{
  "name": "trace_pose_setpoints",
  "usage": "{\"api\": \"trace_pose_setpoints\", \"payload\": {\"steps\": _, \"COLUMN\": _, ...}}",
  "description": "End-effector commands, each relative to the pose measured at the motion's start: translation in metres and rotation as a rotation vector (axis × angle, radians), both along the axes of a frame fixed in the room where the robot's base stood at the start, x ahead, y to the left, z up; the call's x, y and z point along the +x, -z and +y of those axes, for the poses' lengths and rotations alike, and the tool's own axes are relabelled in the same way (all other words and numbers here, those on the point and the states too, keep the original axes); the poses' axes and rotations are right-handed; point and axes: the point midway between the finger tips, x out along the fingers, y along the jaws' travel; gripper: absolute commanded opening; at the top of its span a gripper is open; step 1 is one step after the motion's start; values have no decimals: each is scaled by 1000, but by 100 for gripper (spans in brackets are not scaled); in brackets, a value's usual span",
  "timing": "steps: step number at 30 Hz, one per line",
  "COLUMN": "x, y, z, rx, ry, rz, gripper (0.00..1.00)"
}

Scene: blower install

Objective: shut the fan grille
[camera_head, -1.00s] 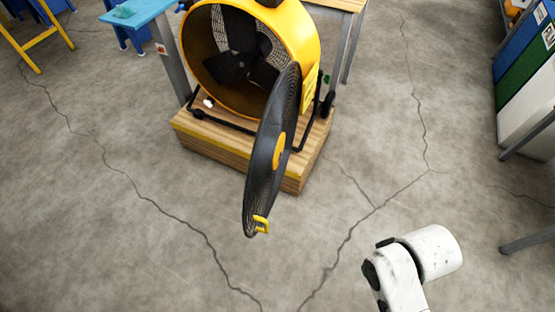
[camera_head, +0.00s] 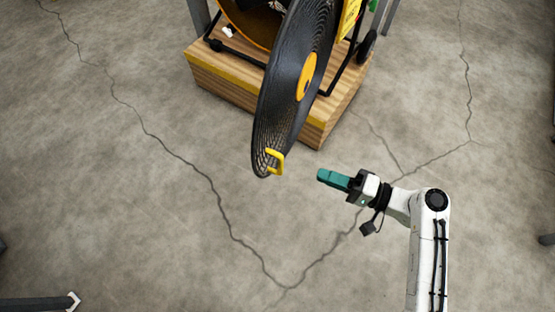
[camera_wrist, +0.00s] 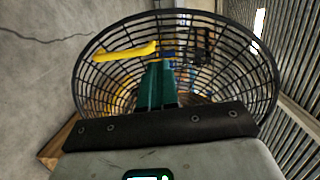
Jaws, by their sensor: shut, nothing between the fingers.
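The fan grille (camera_head: 292,90) is a round black mesh with a yellow hub, swung wide open from the yellow fan drum (camera_head: 248,22). Its yellow handle (camera_head: 275,161) is at the lower free edge. My gripper (camera_head: 322,175), with teal fingers, is shut and empty, a little to the right of the handle and apart from it in the head view. In the wrist view the fingers (camera_wrist: 157,70) point at the grille mesh (camera_wrist: 235,65), and the handle (camera_wrist: 125,52) is to their upper left. The drum's upper part is out of the head view.
The fan stands on a wooden block (camera_head: 225,80) with a yellow edge stripe. A black wheel (camera_head: 367,45) and frame tubes are at its right side. The cracked concrete floor (camera_head: 150,200) is clear around the grille's free edge.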

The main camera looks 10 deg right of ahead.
Motion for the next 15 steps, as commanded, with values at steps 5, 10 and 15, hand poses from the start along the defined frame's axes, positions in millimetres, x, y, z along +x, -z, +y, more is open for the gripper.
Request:
{"api": "trace_pose_setpoints", "payload": {"steps": 5, "x": 8, "y": -2, "z": -1, "rx": 61, "ry": 24, "rz": -19, "gripper": 0}}
{"api": "trace_pose_setpoints", "payload": {"steps": 10, "x": 20, "y": -3, "z": 16, "rx": 61, "ry": 21, "rz": -19, "gripper": 0}}
{"api": "trace_pose_setpoints", "payload": {"steps": 15, "x": 40, "y": -3, "z": 42, "rx": 60, "ry": 19, "rz": -19, "gripper": 0}}
